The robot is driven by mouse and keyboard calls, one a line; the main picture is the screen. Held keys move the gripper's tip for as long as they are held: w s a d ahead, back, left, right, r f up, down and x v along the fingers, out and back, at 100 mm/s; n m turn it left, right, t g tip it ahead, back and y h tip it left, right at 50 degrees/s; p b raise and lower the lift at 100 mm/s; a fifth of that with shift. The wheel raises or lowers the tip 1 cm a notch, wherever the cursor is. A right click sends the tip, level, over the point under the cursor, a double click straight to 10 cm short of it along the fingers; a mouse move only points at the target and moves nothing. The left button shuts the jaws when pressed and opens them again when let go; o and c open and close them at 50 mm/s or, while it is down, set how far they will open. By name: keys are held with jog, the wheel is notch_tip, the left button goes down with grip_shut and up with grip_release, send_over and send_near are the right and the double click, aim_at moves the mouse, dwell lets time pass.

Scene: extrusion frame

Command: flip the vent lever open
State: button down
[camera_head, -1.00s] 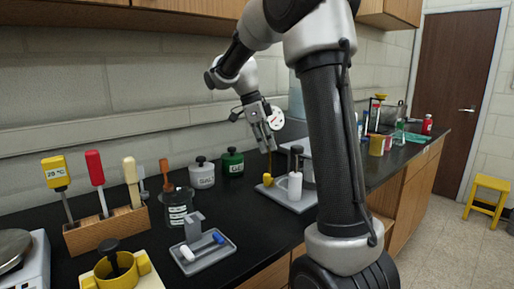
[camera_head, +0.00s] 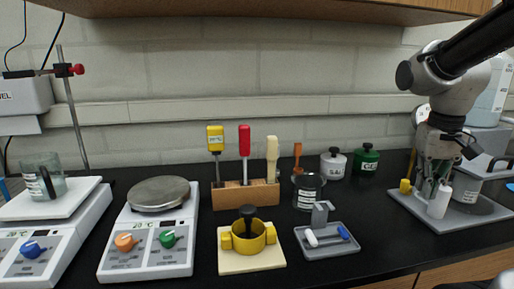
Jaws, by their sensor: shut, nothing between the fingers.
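My gripper (camera_head: 428,186) points down at the right, shut and empty. Its fingertips are over or in front of a grey base plate (camera_head: 408,204), between a small yellow part (camera_head: 405,186) and a white upright cylinder (camera_head: 439,201). I cannot tell if it touches either. A grey pot-like body (camera_head: 469,188) stands behind, partly hidden by the arm. No part is clearly readable as the vent lever; the yellow part or the cylinder may belong to it. A small grey tray (camera_head: 327,253) with an upright bracket carries a white and a blue handle.
A shelf (camera_head: 250,9) hangs above. The black counter's front strip is mostly clear.

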jog(key=s+a+n+t, duration=0.1)
jog(key=s+t, duration=0.1)
jog(key=s, duration=0.6)
jog(key=shift+s+a+r+n+t+y, duration=0.25)
jog(key=shift+r+n+t+y, duration=0.05)
jog(key=shift+r+t, duration=0.15)
jog(key=c, duration=2)
grip_release()
jog(key=shift+s+r, duration=0.1)
jog(key=shift+r, duration=0.25)
jog(key=shift+c, duration=0.2)
jog(key=o, duration=0.7)
jog(key=shift+r+t, duration=0.2)
jog(key=shift+t, duration=0.05)
jog(key=shift+o, duration=0.4)
jog(key=m+g, duration=0.2)
jog(key=g, duration=0.2)
send_over(407, 185)
jog(key=shift+w+f, duration=0.45)
jog(key=shift+f, duration=0.2)
jog(key=shift+w+d+f, duration=0.1)
jog(key=shift+w+f, duration=0.1)
jog(key=shift+f, duration=0.4)
notch_tip(407, 185, down, 7)
jog(key=shift+r, duration=0.1)
